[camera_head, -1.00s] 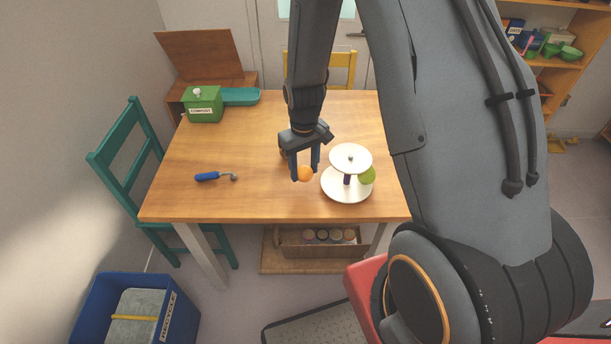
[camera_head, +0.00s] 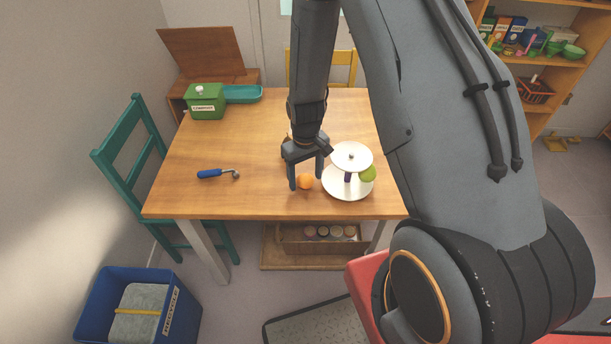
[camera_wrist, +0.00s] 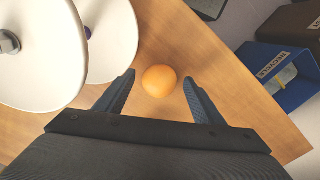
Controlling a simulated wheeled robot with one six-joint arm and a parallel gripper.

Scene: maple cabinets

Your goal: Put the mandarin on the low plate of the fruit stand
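The mandarin (camera_head: 306,181) is a small orange ball on the wooden table, just left of the fruit stand. My gripper (camera_head: 306,187) is open above and around it. In the wrist view the mandarin (camera_wrist: 159,81) lies between the spread fingertips of my gripper (camera_wrist: 158,84), with a gap on both sides. The fruit stand has a white low plate (camera_head: 338,190) and a smaller white upper plate (camera_head: 351,150). A green fruit (camera_head: 367,173) sits on the right of the low plate. Part of the stand (camera_wrist: 112,50) fills the wrist view's left side.
A blue-handled tool (camera_head: 211,173) lies on the table (camera_head: 250,140) at left. A green compost box (camera_head: 206,101) with a teal tray (camera_head: 243,94) stands at the back left. A teal chair (camera_head: 130,145) is left of the table. A blue bin (camera_head: 180,318) stands on the floor.

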